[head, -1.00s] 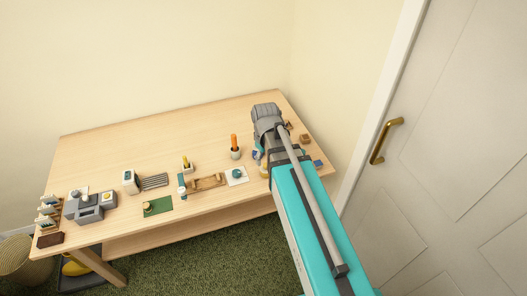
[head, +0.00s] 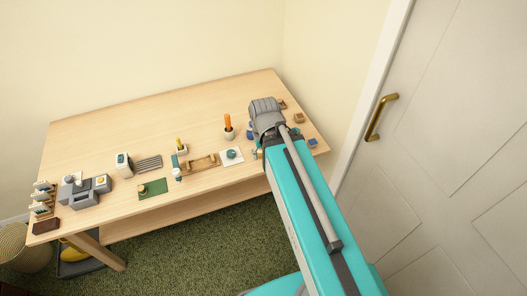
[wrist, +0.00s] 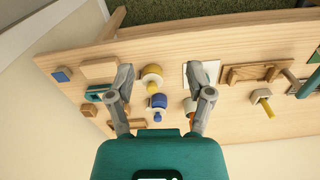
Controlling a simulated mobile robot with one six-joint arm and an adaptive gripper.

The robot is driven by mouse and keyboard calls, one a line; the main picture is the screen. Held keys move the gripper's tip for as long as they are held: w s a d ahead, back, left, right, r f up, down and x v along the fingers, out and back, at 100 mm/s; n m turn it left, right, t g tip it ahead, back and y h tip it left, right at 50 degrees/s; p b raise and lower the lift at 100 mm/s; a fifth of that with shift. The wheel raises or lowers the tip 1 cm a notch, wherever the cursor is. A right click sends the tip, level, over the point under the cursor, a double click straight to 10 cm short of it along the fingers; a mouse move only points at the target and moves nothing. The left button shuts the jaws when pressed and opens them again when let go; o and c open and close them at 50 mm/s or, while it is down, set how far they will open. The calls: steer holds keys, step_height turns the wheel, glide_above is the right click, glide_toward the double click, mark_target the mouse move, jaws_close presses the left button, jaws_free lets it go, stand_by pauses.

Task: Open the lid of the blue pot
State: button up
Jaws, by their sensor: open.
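A small round blue item (wrist: 158,101) with a pale base stands on the table in the wrist view, between my fingers' lines and nearer the palm; it seems to be the blue pot. Its lid cannot be made out clearly. In the head view a bit of blue (head: 251,134) shows at the left edge of my arm. My gripper (wrist: 161,78) is open and empty above the table, one finger on each side of a yellow-topped round item (wrist: 152,77). My arm hides most of this area in the head view.
A pot with an orange stick (head: 228,127), a wooden rack (head: 200,165) and a blue block (head: 312,143) are near. The table's back (head: 150,110) is clear.

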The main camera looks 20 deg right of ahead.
steer(key=w+d+r+n+p, duration=0.1)
steer(key=w+r+n+p, duration=0.1)
steer(key=w+n, duration=0.5)
steer(key=w+d+r+n+p, duration=0.1)
steer(key=w+n, duration=0.6)
steer(key=w, duration=1.2)
steer(key=shift+w+r+p, duration=0.15)
steer(key=shift+r+p, duration=0.2)
steer(key=shift+p, duration=0.05)
steer(key=shift+f, duration=0.15)
step_height(320, 180, down, 14)
steer(key=b, duration=1.3)
steer(key=shift+r+b, duration=0.25)
steer(key=shift+b, duration=0.15)
jaws_close()
